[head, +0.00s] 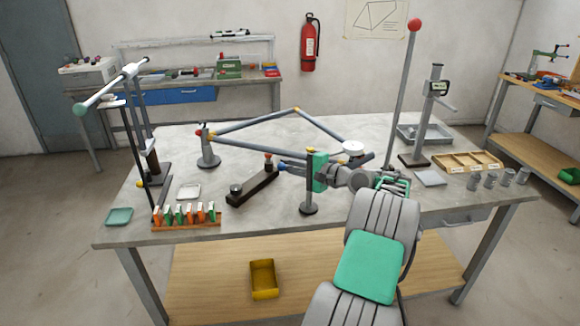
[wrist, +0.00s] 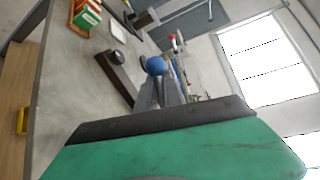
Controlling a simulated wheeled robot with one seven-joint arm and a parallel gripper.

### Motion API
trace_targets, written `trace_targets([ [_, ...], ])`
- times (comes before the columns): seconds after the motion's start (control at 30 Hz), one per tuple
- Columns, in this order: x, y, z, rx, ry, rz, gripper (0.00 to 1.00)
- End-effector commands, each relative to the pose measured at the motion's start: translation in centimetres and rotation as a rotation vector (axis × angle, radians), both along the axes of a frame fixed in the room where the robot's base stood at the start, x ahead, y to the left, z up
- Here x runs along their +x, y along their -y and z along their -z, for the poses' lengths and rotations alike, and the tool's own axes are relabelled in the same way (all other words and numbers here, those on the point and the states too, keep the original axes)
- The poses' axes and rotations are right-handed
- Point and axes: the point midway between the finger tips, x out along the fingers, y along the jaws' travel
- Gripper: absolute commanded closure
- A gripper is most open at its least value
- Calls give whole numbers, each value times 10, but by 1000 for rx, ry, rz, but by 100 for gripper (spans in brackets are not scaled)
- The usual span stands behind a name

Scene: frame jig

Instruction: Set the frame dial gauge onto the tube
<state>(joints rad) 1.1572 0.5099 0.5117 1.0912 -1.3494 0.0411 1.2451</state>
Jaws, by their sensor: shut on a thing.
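My gripper (head: 292,166) is level above the middle of the bench, pointing left. It is shut on a small grey piece with a blue ball-like end (wrist: 156,65); the blue end also shows in the head view (head: 282,165). I cannot tell whether this is the dial gauge, since no dial face shows on it and my gripper hides most of it. A frame of grey-blue tubes (head: 262,149) with yellowish joints stands behind my gripper, apart from it.
A dark bar with knobs (head: 255,186) lies left of my gripper. A rack of orange and green pieces (head: 187,218) is at the front left. A tall red-topped pole (head: 402,90) rises at right.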

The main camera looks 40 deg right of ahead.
Motion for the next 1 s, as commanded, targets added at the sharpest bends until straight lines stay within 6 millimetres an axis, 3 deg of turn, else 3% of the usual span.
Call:
trace_targets([
  [0.3,0,-2,1,2,-2,-4,68],
  [0.57,-3,1,1,2,-1,1,68],
  [0.67,-13,5,0,0,-1,3,68],
  [0.83,-52,15,-5,1,-1,6,68],
  [0.9,-56,15,-19,8,-4,0,68],
  [1.0,-64,17,-18,8,-5,0,68],
])
